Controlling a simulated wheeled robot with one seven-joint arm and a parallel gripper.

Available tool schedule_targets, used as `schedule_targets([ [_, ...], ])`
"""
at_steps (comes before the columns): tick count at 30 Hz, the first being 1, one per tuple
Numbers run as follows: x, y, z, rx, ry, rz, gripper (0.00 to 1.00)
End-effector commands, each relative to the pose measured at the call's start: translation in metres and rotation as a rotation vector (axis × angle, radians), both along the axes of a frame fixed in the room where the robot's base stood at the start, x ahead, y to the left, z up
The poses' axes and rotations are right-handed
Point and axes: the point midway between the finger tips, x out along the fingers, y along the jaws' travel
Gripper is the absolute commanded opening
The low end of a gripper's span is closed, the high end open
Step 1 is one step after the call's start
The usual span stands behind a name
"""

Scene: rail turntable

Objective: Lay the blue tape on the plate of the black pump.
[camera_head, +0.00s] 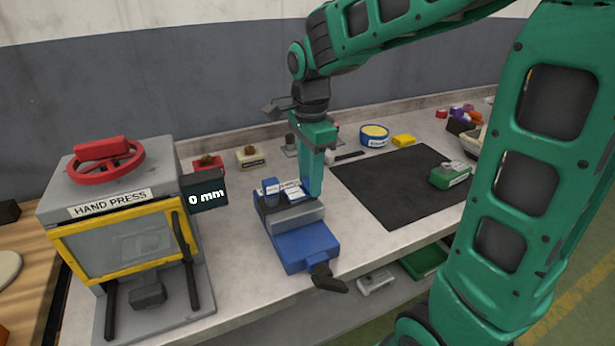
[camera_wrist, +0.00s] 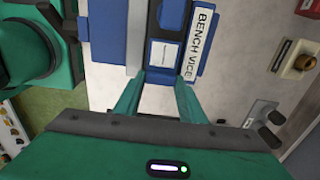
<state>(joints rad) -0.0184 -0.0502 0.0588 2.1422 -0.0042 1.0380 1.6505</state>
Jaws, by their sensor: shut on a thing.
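My gripper (camera_head: 312,194) points down at the blue bench vice (camera_head: 305,246). In the wrist view its fingertips (camera_wrist: 165,78) are shut on a blue piece with a pale label (camera_wrist: 165,52), apparently the blue tape. It lies over or within the vice top, beside the "BENCH VICE" label (camera_wrist: 200,42); I cannot tell whether it touches the vice. In the head view the fingers partly hide this spot. A small dark fitting on a grey plate (camera_head: 290,150), possibly the black pump, stands behind the vice, partly hidden by my gripper.
The hand press (camera_head: 115,200) stands left, with a 0 mm display (camera_head: 207,196). Red-based (camera_head: 207,167) and cream-based (camera_head: 250,157) fittings stand behind the vice. A black mat (camera_head: 385,185) with a green box (camera_head: 450,176) lies right.

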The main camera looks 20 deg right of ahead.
Motion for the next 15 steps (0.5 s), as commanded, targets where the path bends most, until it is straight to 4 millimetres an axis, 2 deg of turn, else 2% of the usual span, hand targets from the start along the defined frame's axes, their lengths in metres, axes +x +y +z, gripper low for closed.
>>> schedule_targets([
  [14,-0.0002,0.0,-0.0059,0.0,0.001,0.0,0.16],
  [15,-0.0002,0.0,-0.0062,0.0,0.001,0.0,0.39],
])
